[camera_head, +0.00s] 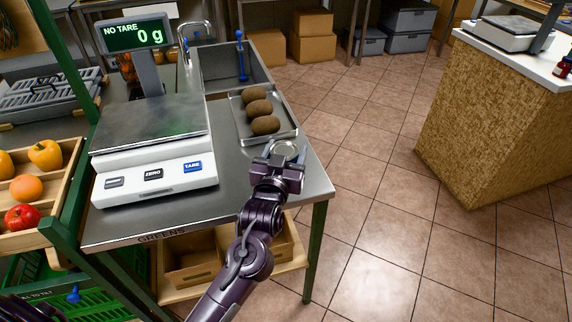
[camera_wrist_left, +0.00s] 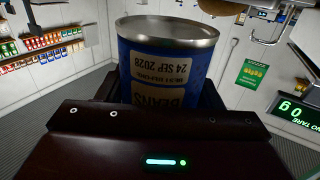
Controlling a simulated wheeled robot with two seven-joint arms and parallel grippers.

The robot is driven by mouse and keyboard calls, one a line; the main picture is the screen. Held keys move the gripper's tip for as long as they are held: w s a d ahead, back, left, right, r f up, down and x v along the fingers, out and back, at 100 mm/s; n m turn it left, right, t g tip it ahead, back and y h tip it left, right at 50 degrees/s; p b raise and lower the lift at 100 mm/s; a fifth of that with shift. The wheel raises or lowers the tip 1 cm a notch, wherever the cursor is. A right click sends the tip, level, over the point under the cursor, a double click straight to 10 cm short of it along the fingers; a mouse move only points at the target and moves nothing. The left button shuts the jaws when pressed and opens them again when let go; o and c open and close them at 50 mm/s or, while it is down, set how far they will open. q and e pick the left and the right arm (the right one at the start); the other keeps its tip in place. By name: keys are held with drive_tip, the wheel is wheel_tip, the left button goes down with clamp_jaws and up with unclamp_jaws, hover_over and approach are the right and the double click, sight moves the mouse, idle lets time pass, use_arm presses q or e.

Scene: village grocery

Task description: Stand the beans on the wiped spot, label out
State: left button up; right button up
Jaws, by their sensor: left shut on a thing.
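The beans tin (camera_head: 286,149) shows in the head view as a round metal end between my left gripper's fingers, over the right edge of the steel counter (camera_head: 230,215). My left gripper (camera_head: 281,158) is shut on it. In the left wrist view the tin (camera_wrist_left: 166,75) has a blue body and a printed label with "BEANS" and "24 SEP 2028". That lettering reads upside down there, as does the scale display. I cannot tell whether the tin touches the counter. I cannot make out a wiped spot. My right gripper is not in view.
A scale (camera_head: 152,150) reading 0 g fills the counter's left. A tray (camera_head: 286,133) with three brown potatoes lies just behind the tin, before a sink (camera_head: 222,86). Bare steel lies between scale and gripper. Floor is open to the right, up to another counter (camera_head: 490,130).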

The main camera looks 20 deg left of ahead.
use_arm(q)
drive_tip(key=shift+f, duration=2.1)
drive_tip(key=shift+f, duration=0.1)
drive_tip(key=o, duration=1.1)
drive_tip(key=shift+o, duration=0.2)
